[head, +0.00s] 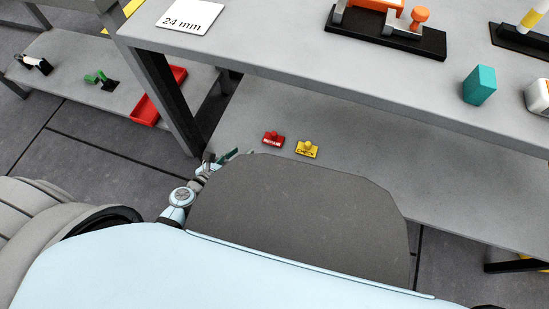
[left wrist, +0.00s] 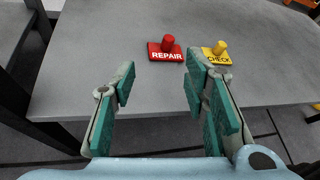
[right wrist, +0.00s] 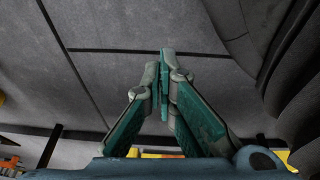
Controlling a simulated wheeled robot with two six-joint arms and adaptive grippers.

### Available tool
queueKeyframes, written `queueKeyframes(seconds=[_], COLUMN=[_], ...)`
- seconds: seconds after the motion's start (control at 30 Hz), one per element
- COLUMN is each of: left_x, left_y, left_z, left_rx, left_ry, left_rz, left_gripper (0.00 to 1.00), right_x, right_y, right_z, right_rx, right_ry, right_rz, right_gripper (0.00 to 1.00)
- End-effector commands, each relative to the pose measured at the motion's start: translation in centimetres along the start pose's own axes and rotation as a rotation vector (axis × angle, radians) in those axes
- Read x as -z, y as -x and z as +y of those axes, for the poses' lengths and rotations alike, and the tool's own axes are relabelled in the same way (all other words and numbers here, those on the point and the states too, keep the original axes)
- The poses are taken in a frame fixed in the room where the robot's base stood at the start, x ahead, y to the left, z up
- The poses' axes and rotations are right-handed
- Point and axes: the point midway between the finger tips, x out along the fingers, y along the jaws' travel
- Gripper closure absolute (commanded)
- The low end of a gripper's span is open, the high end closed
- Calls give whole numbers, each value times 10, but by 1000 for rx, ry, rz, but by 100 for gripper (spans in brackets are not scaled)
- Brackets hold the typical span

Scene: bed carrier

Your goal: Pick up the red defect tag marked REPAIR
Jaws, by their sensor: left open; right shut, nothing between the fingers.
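The red REPAIR tag (head: 273,138) lies on the grey lower shelf (head: 370,170) and has a red knob on top. In the left wrist view the red tag (left wrist: 166,50) lies beyond the gap between my left fingers, with its lettering facing me. The yellow CHECK tag (head: 307,149) lies just to its right; it also shows in the left wrist view (left wrist: 217,53). My left gripper (left wrist: 160,88) is open and empty, short of the red tag, near the shelf's front edge. My right gripper (right wrist: 164,80) is shut and empty over the floor; it is not visible in the head view.
The upper table top (head: 280,45) overhangs the lower shelf, with a dark leg (head: 165,95) at left. A teal block (head: 479,85) and a 24 mm card (head: 189,15) are on top. A red tray (head: 157,97) sits on another shelf at left. The shelf around the tags is clear.

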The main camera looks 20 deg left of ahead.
Motion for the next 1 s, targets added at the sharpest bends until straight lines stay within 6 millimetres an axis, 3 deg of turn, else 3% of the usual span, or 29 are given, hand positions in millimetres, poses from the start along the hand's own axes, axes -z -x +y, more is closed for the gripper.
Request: queueKeyframes(seconds=[0.03, 0.13, 0.27, 0.4, 0.5, 0.73, 1.0], left_x=[13, 9, 4, 5, 5, 6, 8], left_y=[-11, -17, -41, -81, -98, -121, -153], left_z=[0, -6, -10, -11, -12, -14, -16], left_rx=[24, 50, 54, 53, 52, 52, 52], left_ry=[-116, -265, -297, -293, -291, -289, -288], left_rz=[-10, -18, -22, -20, -18, -19, -17], left_gripper=[59, 59, 59, 59, 59, 59, 59], right_x=[-2, 2, 14, 32, 41, 53, 62], right_y=[-23, -27, -20, -6, 6, 29, 75], right_z=[-2, -3, -2, -5, -6, -9, -12], right_rx=[2, 4, 6, 8, 8, 9, 8], right_ry=[-2, -4, 5, 31, 45, 67, 104], right_rz=[9, 16, 14, -2, -15, -28, -54], right_gripper=[100, 100, 100, 100, 100, 100, 100])
